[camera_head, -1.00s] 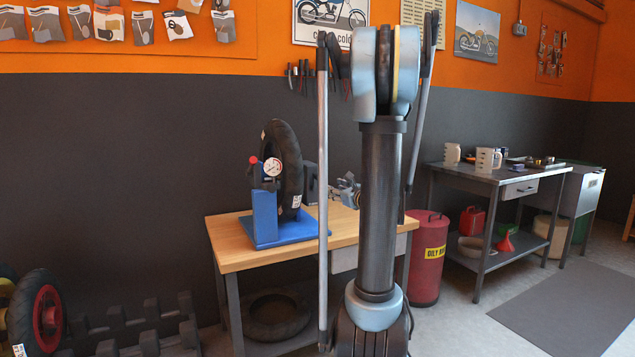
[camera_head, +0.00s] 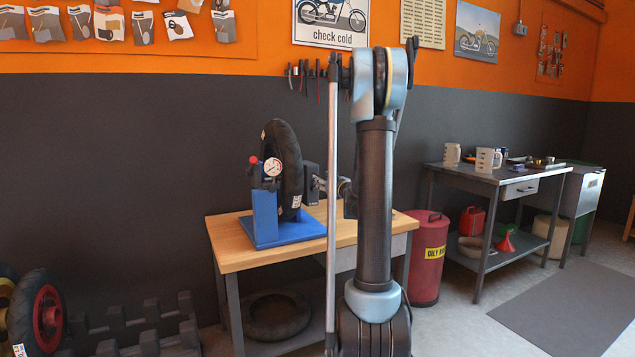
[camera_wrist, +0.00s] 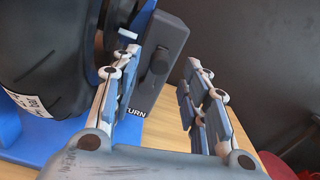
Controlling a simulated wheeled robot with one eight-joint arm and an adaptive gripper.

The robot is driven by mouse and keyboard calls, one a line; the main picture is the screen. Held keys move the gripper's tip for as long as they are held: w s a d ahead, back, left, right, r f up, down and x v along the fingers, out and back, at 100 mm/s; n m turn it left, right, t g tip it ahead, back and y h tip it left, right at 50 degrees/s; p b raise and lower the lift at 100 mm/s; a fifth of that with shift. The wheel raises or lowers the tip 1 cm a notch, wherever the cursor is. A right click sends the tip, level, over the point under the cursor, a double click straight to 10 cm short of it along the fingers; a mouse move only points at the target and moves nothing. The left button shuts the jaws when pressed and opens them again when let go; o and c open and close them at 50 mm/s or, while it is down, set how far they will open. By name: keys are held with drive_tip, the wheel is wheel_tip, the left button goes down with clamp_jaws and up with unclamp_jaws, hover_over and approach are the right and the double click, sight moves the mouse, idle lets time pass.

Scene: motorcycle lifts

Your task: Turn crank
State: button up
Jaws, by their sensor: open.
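A blue stand (camera_head: 268,222) holds an upright black tyre (camera_head: 283,150) with a dial gauge on the wooden bench. The crank also shows in the head view (camera_head: 310,184), right of the tyre. My gripper (camera_wrist: 163,74) is open, its fingers spread to either side. The crank appears close beyond the left finger, which partly covers it; contact cannot be told. My arm hides most of the gripper in the head view.
The wooden bench (camera_head: 236,252) has bare top around the stand. A dark wall stands close behind it. A red oily-waste bin (camera_head: 428,262) is right of the bench. A loose tyre (camera_head: 275,316) lies on the shelf below.

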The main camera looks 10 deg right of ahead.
drive_tip(key=shift+x, duration=2.2)
